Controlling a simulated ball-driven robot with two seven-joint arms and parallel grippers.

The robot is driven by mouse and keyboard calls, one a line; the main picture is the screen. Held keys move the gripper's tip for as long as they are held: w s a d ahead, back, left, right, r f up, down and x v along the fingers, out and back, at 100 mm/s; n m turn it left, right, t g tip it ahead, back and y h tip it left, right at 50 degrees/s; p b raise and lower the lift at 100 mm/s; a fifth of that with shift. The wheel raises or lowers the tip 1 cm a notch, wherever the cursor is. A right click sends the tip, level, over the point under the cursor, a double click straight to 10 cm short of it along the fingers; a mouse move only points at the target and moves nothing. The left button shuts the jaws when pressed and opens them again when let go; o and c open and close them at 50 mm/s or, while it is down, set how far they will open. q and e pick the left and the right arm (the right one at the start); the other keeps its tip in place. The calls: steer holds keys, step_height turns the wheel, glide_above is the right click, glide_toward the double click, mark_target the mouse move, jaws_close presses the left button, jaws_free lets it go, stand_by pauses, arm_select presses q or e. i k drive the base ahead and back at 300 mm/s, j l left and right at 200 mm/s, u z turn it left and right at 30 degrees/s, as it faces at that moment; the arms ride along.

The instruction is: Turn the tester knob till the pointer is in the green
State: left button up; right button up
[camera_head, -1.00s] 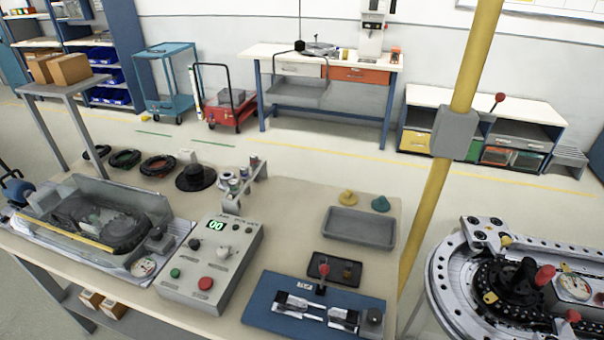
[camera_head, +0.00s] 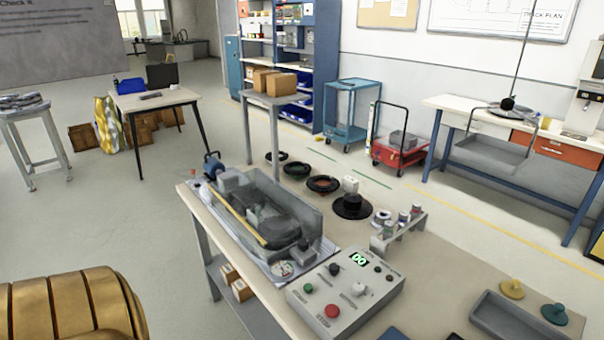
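A grey machine with a clear guard (camera_head: 318,215) stands on the workbench at the middle of the view. At its near end is a small round dial (camera_head: 283,268); its pointer and any green zone are too small to read. A dark knob (camera_head: 303,245) sits just beyond the dial. To its right, a grey control box (camera_head: 345,318) has a lit green display (camera_head: 359,259), a black knob (camera_head: 334,270), a pale knob (camera_head: 358,289), a green button and a red button. I cannot tell which knob is the tester's. Neither gripper is in view.
The workbench (camera_head: 450,275) also carries dark rings, a black spool (camera_head: 352,206), a small rack (camera_head: 398,232) and a grey tray (camera_head: 530,322). Open floor (camera_head: 140,220) lies to the left.

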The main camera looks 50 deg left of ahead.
mark_target(303, 243)
steer(key=u, duration=1.8)
